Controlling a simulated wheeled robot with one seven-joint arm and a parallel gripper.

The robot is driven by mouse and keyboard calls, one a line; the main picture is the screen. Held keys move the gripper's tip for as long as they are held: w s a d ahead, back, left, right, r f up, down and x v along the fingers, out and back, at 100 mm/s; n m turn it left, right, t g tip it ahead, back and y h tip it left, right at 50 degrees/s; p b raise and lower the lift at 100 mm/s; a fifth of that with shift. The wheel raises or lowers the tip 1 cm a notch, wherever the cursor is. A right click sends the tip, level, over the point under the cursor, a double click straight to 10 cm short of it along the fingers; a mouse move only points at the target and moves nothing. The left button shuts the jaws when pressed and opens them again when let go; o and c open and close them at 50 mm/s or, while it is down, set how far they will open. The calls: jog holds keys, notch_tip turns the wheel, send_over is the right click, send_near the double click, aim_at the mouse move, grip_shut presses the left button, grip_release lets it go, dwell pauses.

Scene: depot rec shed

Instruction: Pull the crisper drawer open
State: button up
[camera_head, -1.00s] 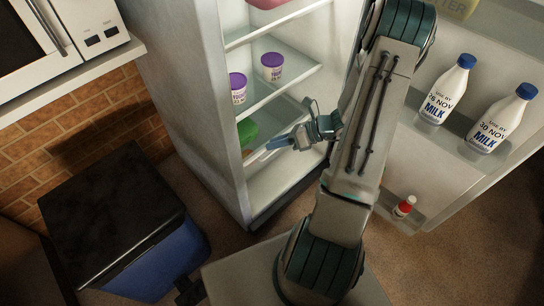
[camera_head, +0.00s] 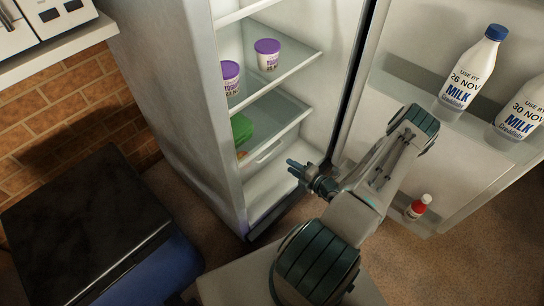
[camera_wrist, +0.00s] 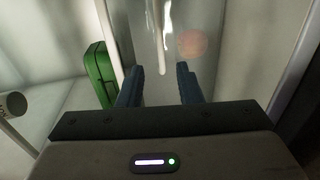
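The clear crisper drawer (camera_head: 262,158) sits low in the open fridge under a glass shelf and looks shut. Its pale handle (camera_head: 268,152) runs along the front. My gripper (camera_head: 291,166) is in front of the drawer, to the right of the handle, with a visible gap from it. The wrist view shows both fingers (camera_wrist: 158,84) spread apart with nothing gripped. A pale bar, seemingly the handle (camera_wrist: 162,60), lies between the fingers in that view; its depth is unclear.
A green item (camera_head: 241,128) and yogurt tubs (camera_head: 267,54) are in the fridge. The open door holds milk bottles (camera_head: 472,68) and a small red-and-white bottle (camera_head: 418,207) at right. A black-topped blue bin (camera_head: 85,215) stands at left. The floor before the fridge is partly clear.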

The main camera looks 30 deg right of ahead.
jog(key=b+x, duration=0.3)
jog(key=x, duration=0.8)
jog(key=shift+w, duration=0.1)
